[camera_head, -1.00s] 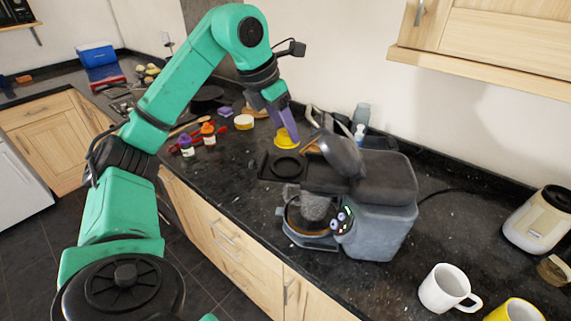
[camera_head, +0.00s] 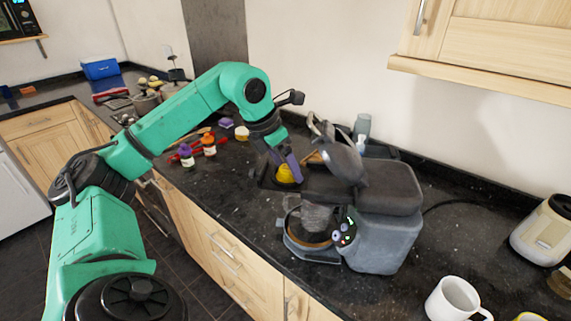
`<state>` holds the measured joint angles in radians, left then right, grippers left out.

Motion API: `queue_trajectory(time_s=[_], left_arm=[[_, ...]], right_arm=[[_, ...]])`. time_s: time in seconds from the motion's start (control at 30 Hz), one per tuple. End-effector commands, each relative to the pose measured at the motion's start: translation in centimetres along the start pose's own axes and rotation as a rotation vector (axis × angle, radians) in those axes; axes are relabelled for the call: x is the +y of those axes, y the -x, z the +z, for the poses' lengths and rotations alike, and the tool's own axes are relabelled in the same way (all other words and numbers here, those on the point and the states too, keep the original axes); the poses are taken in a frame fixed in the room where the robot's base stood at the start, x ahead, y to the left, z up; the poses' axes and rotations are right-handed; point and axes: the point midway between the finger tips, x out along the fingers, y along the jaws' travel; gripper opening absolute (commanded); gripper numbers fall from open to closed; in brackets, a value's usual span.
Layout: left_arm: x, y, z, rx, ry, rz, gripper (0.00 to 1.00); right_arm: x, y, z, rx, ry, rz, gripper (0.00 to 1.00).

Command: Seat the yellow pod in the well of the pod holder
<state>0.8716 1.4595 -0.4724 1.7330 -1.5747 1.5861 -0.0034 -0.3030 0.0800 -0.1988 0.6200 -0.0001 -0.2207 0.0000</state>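The yellow pod (camera_head: 285,175) is at the fingertips of my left gripper (camera_head: 287,167), whose purple fingers reach down onto it. The gripper appears shut on the pod. The pod is over the dark pod holder (camera_head: 264,181), which sticks out to the left from the grey coffee machine (camera_head: 385,225). The pod and fingers hide the holder's well, so I cannot tell whether the pod is in it or just above it. My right gripper is not in view.
The machine's raised dark lid (camera_head: 343,158) stands just right of my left gripper. Small bottles (camera_head: 209,145) and a white-yellow jar (camera_head: 241,132) stand behind to the left. A white mug (camera_head: 455,299) is at the front right.

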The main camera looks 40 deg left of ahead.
Motion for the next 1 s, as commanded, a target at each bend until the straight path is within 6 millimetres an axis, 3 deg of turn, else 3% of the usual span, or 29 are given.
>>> queue_trajectory(time_s=[0.17,0.27,0.5,0.63,1.0], left_arm=[[0.0,0.5,0.1,-0.002,0.0,0.0,0.85],[0.0,2.0,0.2,-0.005,0.0,0.001,0.85],[0.0,8.9,0.3,-0.006,0.0,-0.001,0.85],[0.0,11.4,0.3,-0.004,0.0,0.0,0.85],[0.0,12.2,0.1,0.0,0.0,0.0,0.85]], right_arm=[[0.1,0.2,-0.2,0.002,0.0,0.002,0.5],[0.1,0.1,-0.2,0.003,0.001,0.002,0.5],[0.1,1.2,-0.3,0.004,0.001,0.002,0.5],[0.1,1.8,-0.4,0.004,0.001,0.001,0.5],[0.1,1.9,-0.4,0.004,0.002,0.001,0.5]])
